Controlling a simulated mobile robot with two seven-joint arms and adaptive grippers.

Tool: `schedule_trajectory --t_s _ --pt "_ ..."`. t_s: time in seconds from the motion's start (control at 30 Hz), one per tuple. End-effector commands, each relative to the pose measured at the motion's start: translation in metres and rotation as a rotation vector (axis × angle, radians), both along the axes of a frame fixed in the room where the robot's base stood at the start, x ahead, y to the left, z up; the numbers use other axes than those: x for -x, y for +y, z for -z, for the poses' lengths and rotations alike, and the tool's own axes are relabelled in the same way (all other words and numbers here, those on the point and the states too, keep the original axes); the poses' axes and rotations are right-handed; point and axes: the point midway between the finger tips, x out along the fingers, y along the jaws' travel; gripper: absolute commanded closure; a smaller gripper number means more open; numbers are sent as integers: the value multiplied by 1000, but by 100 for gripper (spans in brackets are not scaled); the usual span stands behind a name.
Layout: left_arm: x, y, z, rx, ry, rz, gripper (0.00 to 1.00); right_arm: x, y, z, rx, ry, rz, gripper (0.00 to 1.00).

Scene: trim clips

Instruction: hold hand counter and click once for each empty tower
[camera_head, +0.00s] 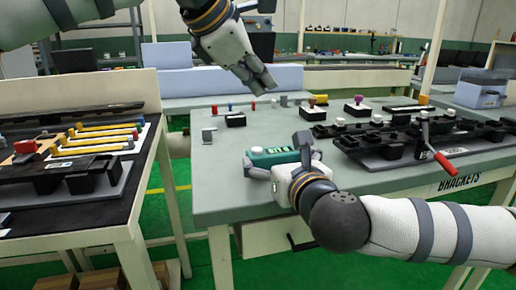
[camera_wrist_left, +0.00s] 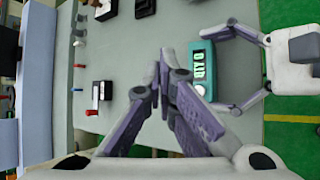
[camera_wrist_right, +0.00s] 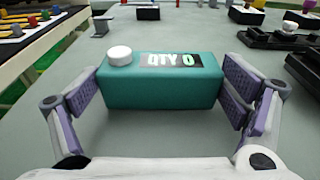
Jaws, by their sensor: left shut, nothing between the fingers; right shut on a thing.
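The hand counter (camera_wrist_right: 160,85) is a teal box with a round white button (camera_wrist_right: 119,55) on its top left and a display reading "QTY 0". My right gripper (camera_head: 279,163) is shut on it across its length, close to the table top; the counter also shows in the left wrist view (camera_wrist_left: 198,68). My left gripper (camera_head: 262,84) is shut and empty, raised above the table behind the counter. In the left wrist view its fingertips (camera_wrist_left: 163,62) meet, apart from the counter. A black panel (camera_head: 420,142) at right carries several dark towers; which are empty is too small to tell.
Small coloured pieces on black blocks (camera_head: 313,110) sit at the back of the green-grey table (camera_head: 225,190). A second table (camera_head: 110,225) at left holds yellow-handled parts.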

Motion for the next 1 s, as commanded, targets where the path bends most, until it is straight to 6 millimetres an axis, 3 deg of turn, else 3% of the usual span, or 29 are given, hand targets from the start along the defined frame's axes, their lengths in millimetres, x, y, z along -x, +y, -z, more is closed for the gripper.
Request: schedule_trajectory --t_s 0.27,0.8,1.0 --pt "0 0 5 -1 5 -4 100 0 0 0 0 0 1 40" --pt "0 0 77 -2 8 -5 100 0 0 0 0 0 1 40" --pt "0 0 88 0 7 -6 100 0 0 0 0 0 1 40"
